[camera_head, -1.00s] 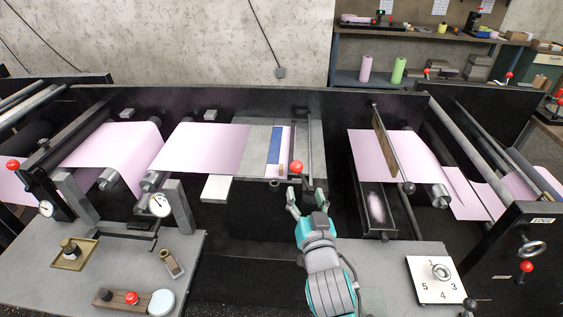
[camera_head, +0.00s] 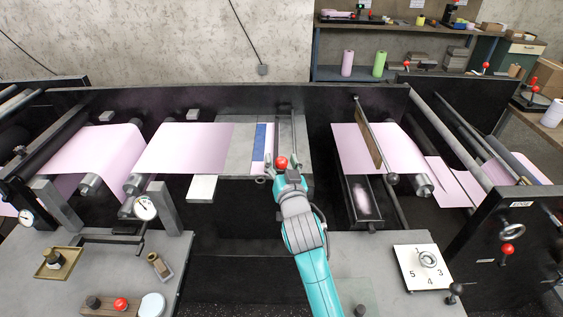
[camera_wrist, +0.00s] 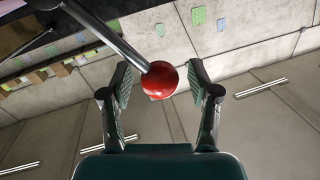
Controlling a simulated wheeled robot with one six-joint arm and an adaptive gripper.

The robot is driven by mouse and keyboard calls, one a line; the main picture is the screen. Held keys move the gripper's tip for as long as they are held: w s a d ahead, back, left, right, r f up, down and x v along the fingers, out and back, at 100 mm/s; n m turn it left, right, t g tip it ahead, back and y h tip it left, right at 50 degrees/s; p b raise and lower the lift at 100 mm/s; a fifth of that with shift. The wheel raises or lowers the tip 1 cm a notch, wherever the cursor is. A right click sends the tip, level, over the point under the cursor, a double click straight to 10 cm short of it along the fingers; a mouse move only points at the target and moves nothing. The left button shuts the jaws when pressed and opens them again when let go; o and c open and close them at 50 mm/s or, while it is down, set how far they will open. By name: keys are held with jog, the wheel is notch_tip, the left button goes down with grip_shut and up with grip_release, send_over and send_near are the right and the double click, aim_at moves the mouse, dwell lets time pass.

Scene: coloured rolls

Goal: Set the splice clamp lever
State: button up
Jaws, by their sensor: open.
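The splice clamp lever's red ball knob (camera_head: 281,162) is at the front of the splice table (camera_head: 203,187), beside the blue strip (camera_head: 259,143). In the wrist view the red knob (camera_wrist: 160,79) sits on the end of a grey rod (camera_wrist: 105,33) and lies between my open fingers. My gripper (camera_head: 286,166) is right at the knob in the head view; its fingertips also show in the wrist view (camera_wrist: 160,85). Gaps show between the knob and both finger pads, so neither pad touches it. The lever's lower end is hidden in the head view.
Pink web (camera_head: 185,148) runs over rollers to the left and right. A plate with numbers (camera_head: 412,270) and a handwheel is on the right bench. A dial gauge (camera_head: 145,207) is to the left. A dark tray (camera_head: 361,203) lies right of my arm.

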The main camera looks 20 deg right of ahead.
grip_shut()
